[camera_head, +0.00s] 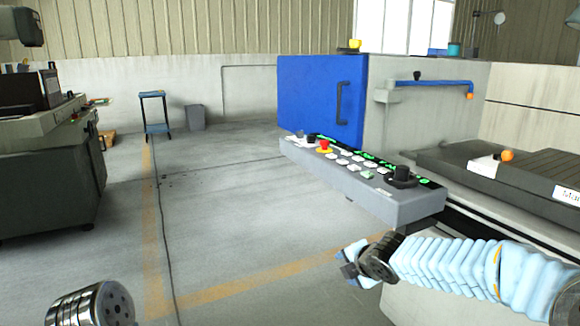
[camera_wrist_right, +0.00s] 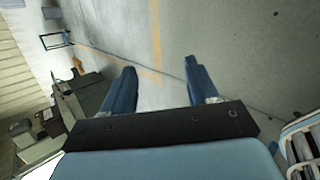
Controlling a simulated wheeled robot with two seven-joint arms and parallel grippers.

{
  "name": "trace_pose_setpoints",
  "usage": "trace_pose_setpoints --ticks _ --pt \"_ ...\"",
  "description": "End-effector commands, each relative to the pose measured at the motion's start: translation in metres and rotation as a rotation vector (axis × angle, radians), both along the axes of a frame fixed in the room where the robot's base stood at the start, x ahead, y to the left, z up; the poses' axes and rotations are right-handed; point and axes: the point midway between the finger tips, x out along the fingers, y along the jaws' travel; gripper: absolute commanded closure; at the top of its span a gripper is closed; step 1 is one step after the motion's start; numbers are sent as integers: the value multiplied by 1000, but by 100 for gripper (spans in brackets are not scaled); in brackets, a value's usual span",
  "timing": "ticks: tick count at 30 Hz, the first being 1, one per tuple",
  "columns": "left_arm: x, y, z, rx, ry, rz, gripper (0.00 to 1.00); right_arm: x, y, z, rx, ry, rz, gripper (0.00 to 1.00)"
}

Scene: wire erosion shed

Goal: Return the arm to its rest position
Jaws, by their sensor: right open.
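My right arm, in a pale blue ribbed sleeve, reaches in from the right in the head view. My right gripper (camera_head: 352,266) is at its end, below and in front of the machine's control panel (camera_head: 365,190) and apart from it. In the right wrist view the right gripper (camera_wrist_right: 160,66) shows two blue fingers spread wide, with only bare floor between them. A dark metal round part of mine shows at the bottom left of the head view. My left gripper itself does not show.
The panel juts out from the blue-doored machine (camera_head: 320,100), close above my right gripper. A grey machine (camera_head: 45,165) stands at the left. A small blue stand (camera_head: 155,115) and a grey bin (camera_head: 195,117) are at the back. The middle floor is clear except for a thin cable.

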Motion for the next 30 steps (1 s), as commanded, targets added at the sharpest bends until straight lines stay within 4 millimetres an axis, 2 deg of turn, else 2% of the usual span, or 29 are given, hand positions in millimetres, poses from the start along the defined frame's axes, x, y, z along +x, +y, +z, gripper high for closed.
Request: trace_pose_setpoints --ticks 1,3,5,6,8,9,11,12,15,18,22,25,30 --pt "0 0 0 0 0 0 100 -10 8 -41 98 95 -56 41" --pt "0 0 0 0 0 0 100 -28 18 -91 248 224 -166 41" --pt "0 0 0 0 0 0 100 -47 25 -133 375 339 -283 41" --pt "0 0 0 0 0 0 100 -61 29 -160 456 418 -371 41" --pt "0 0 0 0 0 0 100 -86 35 -199 574 536 -523 41" --pt "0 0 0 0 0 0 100 -104 38 -224 648 613 -636 41" --pt "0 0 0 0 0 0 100 -135 41 -259 750 726 -827 41" --pt "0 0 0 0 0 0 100 -156 42 -280 810 794 -964 41" --pt "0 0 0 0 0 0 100 -209 42 -323 922 923 -1312 41" --pt "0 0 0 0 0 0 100 -255 39 -350 983 989 -1621 41" --pt "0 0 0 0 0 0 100 -293 35 -368 1011 1009 -1884 41" --pt "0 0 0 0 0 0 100 -305 33 -372 1018 1007 -1970 41" --pt "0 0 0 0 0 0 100 -305 33 -372 1018 1007 -1970 41"
